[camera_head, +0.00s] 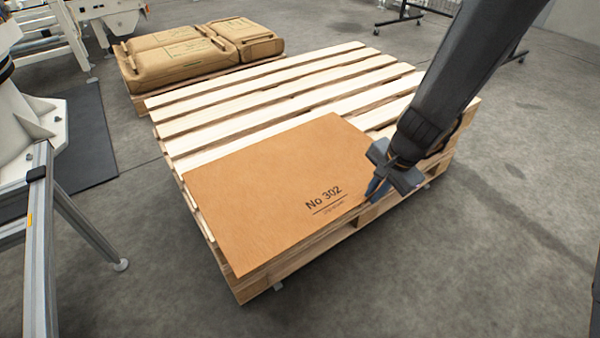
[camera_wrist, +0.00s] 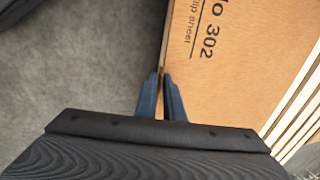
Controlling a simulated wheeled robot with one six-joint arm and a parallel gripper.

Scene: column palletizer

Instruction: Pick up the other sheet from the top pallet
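A brown slip sheet (camera_head: 275,180) marked "No 302" lies flat on the near part of the top wooden pallet (camera_head: 345,76). My gripper (camera_head: 378,186) is at the sheet's right edge, near the pallet's near right side. In the wrist view the sheet (camera_wrist: 240,65) runs up from my gripper (camera_wrist: 161,82). Its two blue fingers are close together, one on each side of the sheet's edge, and appear shut on it. The sheet shows no visible lift. Whether another sheet lies beneath is hidden.
Brown sacks (camera_head: 165,62) lie on another pallet behind, at the back left. A grey metal frame (camera_head: 40,240) and a dark mat (camera_head: 80,140) are at the left. The far slats are bare. Grey floor (camera_head: 480,260) is clear at the right and front.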

